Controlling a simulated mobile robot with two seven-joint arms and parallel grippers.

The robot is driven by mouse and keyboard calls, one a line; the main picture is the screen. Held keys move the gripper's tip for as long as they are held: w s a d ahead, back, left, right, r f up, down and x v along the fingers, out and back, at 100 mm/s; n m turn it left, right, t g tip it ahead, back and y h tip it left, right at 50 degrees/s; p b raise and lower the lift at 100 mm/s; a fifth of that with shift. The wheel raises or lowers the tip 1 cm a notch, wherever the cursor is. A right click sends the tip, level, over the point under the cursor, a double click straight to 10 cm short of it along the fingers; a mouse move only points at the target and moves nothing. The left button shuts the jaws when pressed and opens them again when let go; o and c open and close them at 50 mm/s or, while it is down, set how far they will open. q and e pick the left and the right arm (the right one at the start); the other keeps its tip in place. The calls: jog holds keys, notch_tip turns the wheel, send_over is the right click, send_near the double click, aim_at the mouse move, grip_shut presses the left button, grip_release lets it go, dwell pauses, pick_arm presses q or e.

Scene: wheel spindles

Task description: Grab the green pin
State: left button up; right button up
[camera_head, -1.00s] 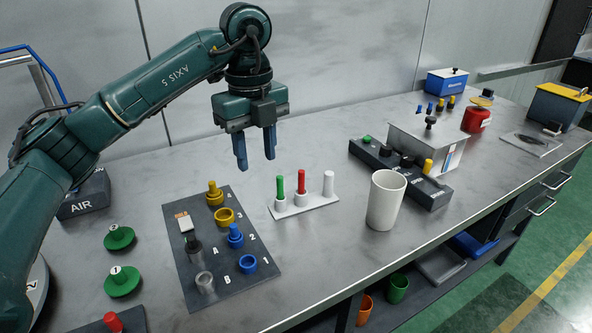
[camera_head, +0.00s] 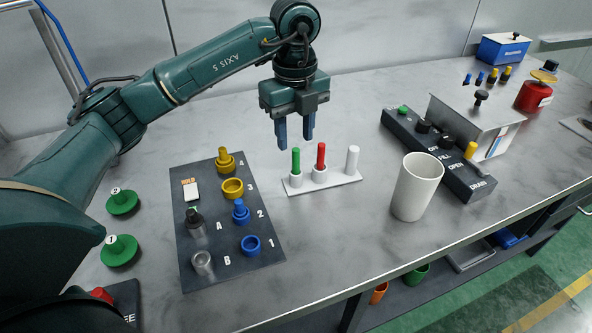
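The green pin (camera_head: 296,161) stands upright in a white holder (camera_head: 322,183), to the left of a red pin (camera_head: 321,155) and a white pin (camera_head: 352,159). My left gripper (camera_head: 295,142) points down just above and behind the green and red pins. Its two blue fingers are spread apart with nothing between them. The fingertips reach about the height of the pin tops, and I cannot tell whether they touch any pin. My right gripper is not in view.
A dark board (camera_head: 217,250) with yellow, blue and grey parts lies left of the holder. A white cup (camera_head: 416,187) stands to the right, before a dark control panel (camera_head: 466,180). Green knobs (camera_head: 120,251) are at left. The table's front edge runs below.

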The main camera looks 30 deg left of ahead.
aim_at(296, 149)
pick_arm(q)
notch_tip(296, 149, down, 5)
jog(key=shift+w+d, duration=0.1)
jog(key=shift+c, duration=0.5)
grip_shut()
